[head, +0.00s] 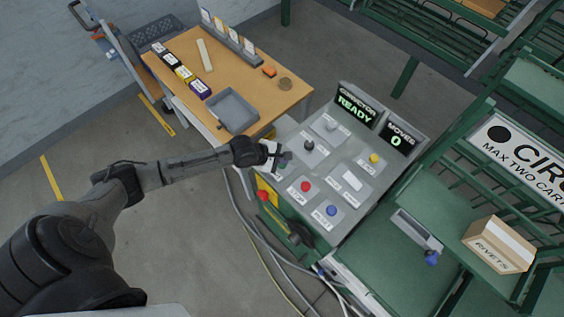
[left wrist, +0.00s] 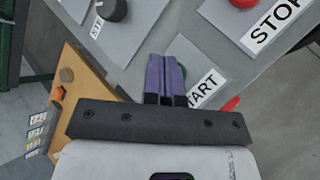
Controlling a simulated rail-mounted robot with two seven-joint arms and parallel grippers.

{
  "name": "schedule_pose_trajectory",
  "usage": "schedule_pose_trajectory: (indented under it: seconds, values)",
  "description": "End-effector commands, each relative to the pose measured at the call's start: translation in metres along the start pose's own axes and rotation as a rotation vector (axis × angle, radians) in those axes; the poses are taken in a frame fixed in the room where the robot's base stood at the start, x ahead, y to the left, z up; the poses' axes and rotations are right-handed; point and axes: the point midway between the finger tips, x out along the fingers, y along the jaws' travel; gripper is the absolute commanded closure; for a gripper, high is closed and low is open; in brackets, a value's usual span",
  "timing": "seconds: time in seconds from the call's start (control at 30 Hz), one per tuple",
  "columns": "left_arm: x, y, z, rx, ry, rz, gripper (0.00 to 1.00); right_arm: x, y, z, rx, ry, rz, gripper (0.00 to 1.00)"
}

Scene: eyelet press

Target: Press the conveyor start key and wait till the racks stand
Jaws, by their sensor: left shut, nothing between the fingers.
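The grey control console (head: 335,212) stands in the middle of the head view. Its displays read "READY" (head: 356,113) and "MOVES 0" (head: 397,140). My left gripper (head: 284,158) is at the console's left edge, over the start key. In the left wrist view its two fingers (left wrist: 166,80) are together and empty. They hide most of the green start key (left wrist: 189,74), beside the "START" label (left wrist: 205,88). I cannot tell whether they touch it. The red stop key (head: 305,187) is close by. Green racks (head: 440,22) stand at the top and right. My right gripper is not in view.
Other keys and knobs, including a yellow (head: 375,158) and a blue one (head: 331,210), sit close together on the console. A wooden table (head: 237,75) with a grey tray (head: 232,110) adjoins it. A "RIVETS" box (head: 497,245) lies at right. Cables cross the floor below.

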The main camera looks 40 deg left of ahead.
Motion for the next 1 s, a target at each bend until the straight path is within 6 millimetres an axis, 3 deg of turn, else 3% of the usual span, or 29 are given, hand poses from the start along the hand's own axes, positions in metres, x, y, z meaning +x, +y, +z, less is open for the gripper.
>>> schedule_pose_trajectory:
  seconds: [1.0]
  values:
    - [0.0061, -0.0045, -0.0043, 0.0, 0.0, 0.0, 1.0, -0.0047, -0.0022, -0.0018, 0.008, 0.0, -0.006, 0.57]
